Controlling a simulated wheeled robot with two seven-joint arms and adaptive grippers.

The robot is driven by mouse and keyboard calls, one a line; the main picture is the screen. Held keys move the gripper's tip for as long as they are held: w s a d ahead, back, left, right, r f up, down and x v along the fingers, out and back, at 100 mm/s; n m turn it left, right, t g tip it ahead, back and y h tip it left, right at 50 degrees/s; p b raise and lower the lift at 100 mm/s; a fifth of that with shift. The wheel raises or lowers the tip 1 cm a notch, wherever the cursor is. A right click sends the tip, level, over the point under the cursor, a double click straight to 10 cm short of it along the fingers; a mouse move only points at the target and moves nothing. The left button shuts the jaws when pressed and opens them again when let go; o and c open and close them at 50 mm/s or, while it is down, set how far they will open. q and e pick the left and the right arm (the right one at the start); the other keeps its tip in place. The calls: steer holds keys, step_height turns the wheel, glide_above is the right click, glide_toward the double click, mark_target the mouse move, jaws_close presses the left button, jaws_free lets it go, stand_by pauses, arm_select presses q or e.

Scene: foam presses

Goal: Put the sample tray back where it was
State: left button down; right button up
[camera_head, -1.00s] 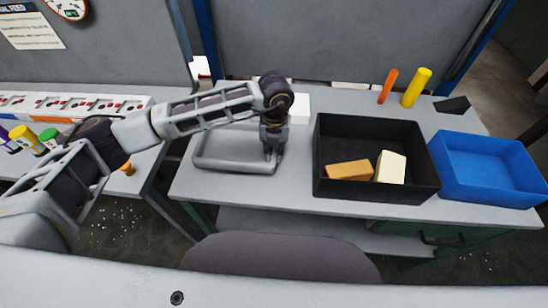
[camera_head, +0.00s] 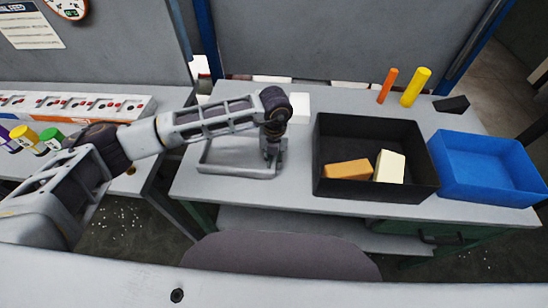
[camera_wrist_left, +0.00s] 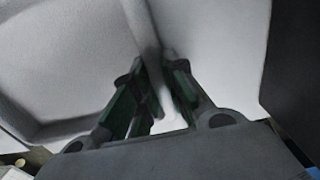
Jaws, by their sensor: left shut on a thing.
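The sample tray is a shallow light grey tray (camera_head: 230,172) at the left of the grey table in the head view. My left gripper (camera_head: 273,155) points down at the tray's right side and is shut on its rim. In the left wrist view, the green-padded fingers of the left gripper (camera_wrist_left: 158,105) straddle the tray's wall (camera_wrist_left: 143,35). The tray's interior shows empty where visible; my arm covers its back part. I cannot tell whether the tray touches the table. My right gripper is not in view.
Right of the tray stands a black bin (camera_head: 325,190) with an orange block (camera_head: 347,169) and a cream block (camera_head: 389,166). A blue bin (camera_head: 490,190) is beyond it. A white block (camera_head: 300,107) is behind my gripper. Orange (camera_head: 387,86) and yellow (camera_head: 415,87) cylinders stand at the back.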

arm_select(q)
steer(key=c, duration=1.5)
jaws_free()
steer(key=shift+o, duration=0.2)
steer(key=shift+r, duration=0.15)
steer(key=shift+r, duration=0.35)
step_height(320, 180, up, 11)
steer(key=b, duration=0.2)
steer(key=shift+r, duration=0.15)
steer(key=shift+d, duration=0.1)
